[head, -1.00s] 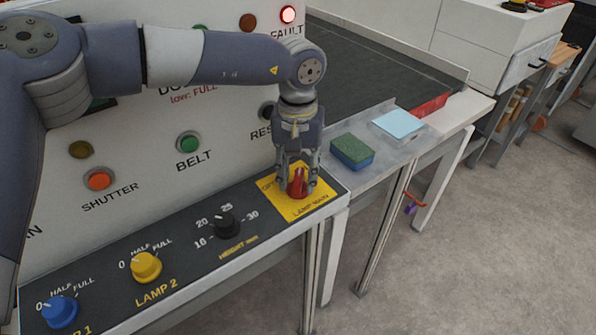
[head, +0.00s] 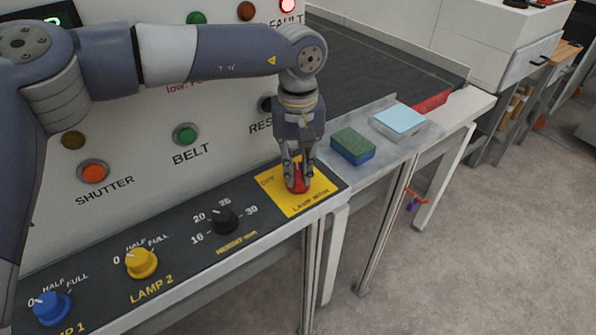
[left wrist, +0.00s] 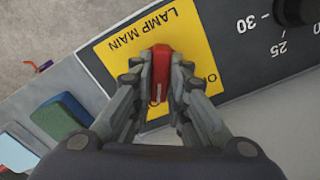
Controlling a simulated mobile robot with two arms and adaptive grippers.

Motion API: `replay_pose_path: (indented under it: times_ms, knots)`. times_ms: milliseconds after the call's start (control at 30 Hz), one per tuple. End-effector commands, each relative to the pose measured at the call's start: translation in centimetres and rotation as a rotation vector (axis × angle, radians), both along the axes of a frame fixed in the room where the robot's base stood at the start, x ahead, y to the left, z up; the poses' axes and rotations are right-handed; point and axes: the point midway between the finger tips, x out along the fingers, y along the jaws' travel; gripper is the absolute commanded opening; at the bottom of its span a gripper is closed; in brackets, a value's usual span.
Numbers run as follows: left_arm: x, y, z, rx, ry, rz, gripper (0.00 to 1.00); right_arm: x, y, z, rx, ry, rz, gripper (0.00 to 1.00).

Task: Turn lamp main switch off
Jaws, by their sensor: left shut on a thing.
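The lamp main switch (head: 298,180) is a red rotary handle on a yellow plate (head: 325,188) at the right end of the dark control panel. The plate reads LAMP MAIN, with OFF at its left in the head view. My left gripper (head: 298,183) points down over the switch with its fingers closed on both sides of the red handle. In the left wrist view the red handle (left wrist: 161,65) stands between the fingertips (left wrist: 160,85). The fingers hide part of the handle. My right gripper is not in view.
A black height knob (head: 224,219), yellow lamp 2 knob (head: 141,263) and blue lamp 1 knob (head: 52,308) lie left along the panel. A green and blue sponge (head: 352,147) and a light blue pad (head: 400,118) sit to the right. The FAULT light (head: 288,6) glows red.

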Motion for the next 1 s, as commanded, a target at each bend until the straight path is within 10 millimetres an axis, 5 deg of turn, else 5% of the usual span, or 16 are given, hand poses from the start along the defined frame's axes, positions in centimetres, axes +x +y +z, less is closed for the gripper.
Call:
replay_pose_path:
  times_ms: [1000]
  knots:
    - [0.1,0.0,-0.1,-0.002,-0.002,0.961,0.00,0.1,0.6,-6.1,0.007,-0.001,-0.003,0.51]
